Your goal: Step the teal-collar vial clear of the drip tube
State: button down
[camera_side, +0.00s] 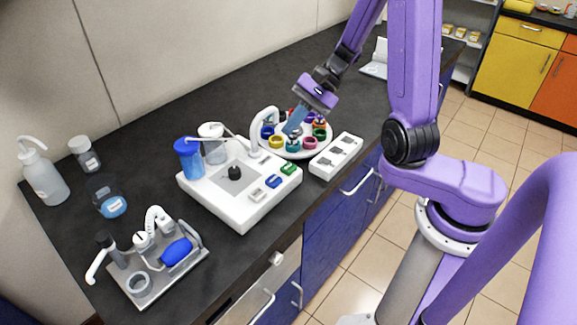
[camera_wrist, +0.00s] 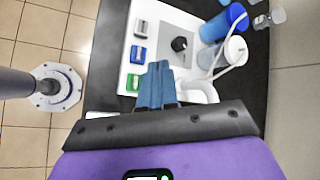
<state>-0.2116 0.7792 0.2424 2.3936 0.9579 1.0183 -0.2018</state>
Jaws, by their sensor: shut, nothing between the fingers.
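A round white carousel (camera_side: 320,149) holds several vials with coloured collars. The teal-collar vial (camera_side: 292,146) stands at its front edge, in the side view. A white curved drip tube (camera_side: 264,118) arches at the carousel's left side; a white curved piece, likely the same tube, shows in the wrist view (camera_wrist: 206,88). My gripper (camera_side: 290,130) has its blue fingers pointing down over the carousel, just above and behind the teal collar. In the wrist view my gripper (camera_wrist: 158,66) is shut with nothing between the fingers. I cannot tell whether it touches a vial. The wrist view shows no vials.
A white base unit (camera_side: 240,213) with a black knob, a blue vessel (camera_side: 189,158) and a clear vessel stands left of the carousel. A white switch box (camera_side: 336,156) sits close on its right. Bottles and a grey tray (camera_side: 155,280) are farther left.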

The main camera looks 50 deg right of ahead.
aim_at(292, 165)
jog(key=shift+r, duration=0.25)
jog(key=shift+f, duration=0.1)
jog(key=shift+f, duration=4.3)
jog(key=shift+f, duration=0.2)
jog(key=shift+f, duration=0.25)
